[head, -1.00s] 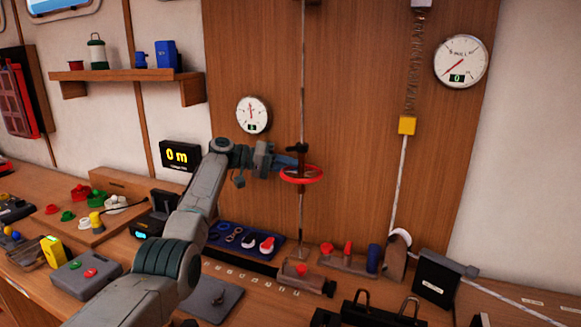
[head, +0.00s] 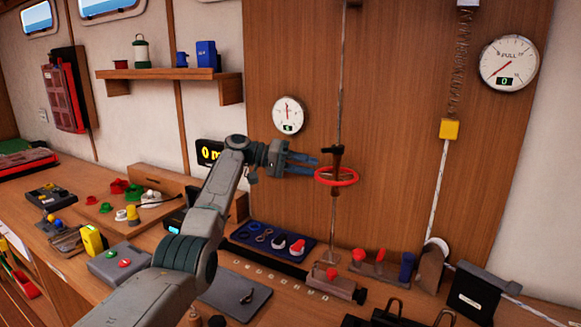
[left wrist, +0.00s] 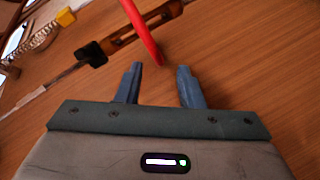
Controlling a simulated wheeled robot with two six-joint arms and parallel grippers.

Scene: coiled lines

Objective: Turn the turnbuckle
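The turnbuckle (head: 333,205) hangs on a vertical line in front of the wooden panel, with a red ring-shaped wheel (head: 336,177) around it and a dark fitting just above. My left gripper (head: 318,160) is left of the turnbuckle, its blue fingertips close to the wheel's left rim. In the left wrist view my left gripper (left wrist: 159,70) is open with nothing between its fingers. The red wheel (left wrist: 145,32) lies beyond the fingertips there, apart from them in the picture, across the brown turnbuckle body (left wrist: 125,38). My right gripper is not in view.
A round dial (head: 289,115) is on the panel behind my left arm. A larger dial (head: 509,63) and a yellow block (head: 449,129) on a line are to the right. A blue tool tray (head: 270,240) and a red-knobbed base (head: 335,280) are on the bench below.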

